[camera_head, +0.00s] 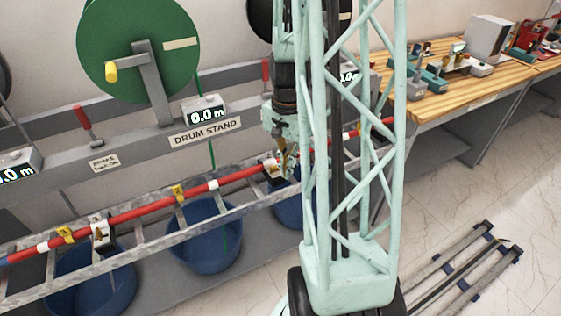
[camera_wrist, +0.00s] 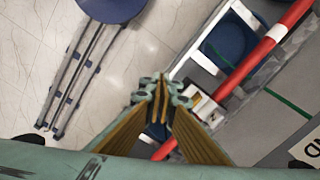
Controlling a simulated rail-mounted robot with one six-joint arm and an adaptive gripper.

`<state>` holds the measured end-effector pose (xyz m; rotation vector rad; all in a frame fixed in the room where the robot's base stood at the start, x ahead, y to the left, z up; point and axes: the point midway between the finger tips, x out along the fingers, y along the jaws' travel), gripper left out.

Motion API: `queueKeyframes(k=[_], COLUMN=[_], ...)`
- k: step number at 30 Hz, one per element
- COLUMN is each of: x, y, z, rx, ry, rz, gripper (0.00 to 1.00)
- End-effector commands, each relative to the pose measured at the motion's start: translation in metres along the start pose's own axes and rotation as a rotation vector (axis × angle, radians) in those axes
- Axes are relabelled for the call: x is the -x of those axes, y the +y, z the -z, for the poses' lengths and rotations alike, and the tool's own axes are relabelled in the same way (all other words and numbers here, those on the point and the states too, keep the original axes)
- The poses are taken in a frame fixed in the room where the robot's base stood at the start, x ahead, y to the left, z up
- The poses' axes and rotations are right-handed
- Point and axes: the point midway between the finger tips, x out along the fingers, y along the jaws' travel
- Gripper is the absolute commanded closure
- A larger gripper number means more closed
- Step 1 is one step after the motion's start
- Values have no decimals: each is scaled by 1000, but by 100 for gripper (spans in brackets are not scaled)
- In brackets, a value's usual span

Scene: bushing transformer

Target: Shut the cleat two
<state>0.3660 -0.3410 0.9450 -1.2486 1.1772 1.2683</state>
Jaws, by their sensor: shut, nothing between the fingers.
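A red cable (camera_head: 150,208) with white bands lies along a metal ladder tray (camera_head: 190,226). White cleat-like blocks sit on the tray by the cable, one at the left (camera_head: 100,232) and one beside my gripper (camera_head: 271,168). No readable number shows, so I cannot tell which is cleat two. My gripper (camera_head: 285,160) is shut and empty over the tray, partly hidden by my lattice column. In the wrist view its closed fingers (camera_wrist: 160,92) are left of the white block (camera_wrist: 205,106). Whether the block's top is open or shut is unclear.
Yellow pieces (camera_head: 178,193) stand along the tray. Blue tubs (camera_head: 205,240) stand under it. Behind are the drum stand (camera_head: 205,133), a green drum (camera_head: 138,45) and red-handled levers (camera_head: 82,118).

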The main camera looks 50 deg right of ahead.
Motion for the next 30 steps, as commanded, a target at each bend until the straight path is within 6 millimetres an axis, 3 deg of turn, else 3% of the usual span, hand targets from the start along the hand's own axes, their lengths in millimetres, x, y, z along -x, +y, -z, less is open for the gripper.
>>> queueKeyframes(k=[1, 21, 30], x=[10, 66, 80], y=[-4, -50, -63], z=[4, 42, 52], rx=[53, 804, 1030], ry=[-1, -27, -39], rz=[-2, -23, -27], gripper=[100, 100, 100])
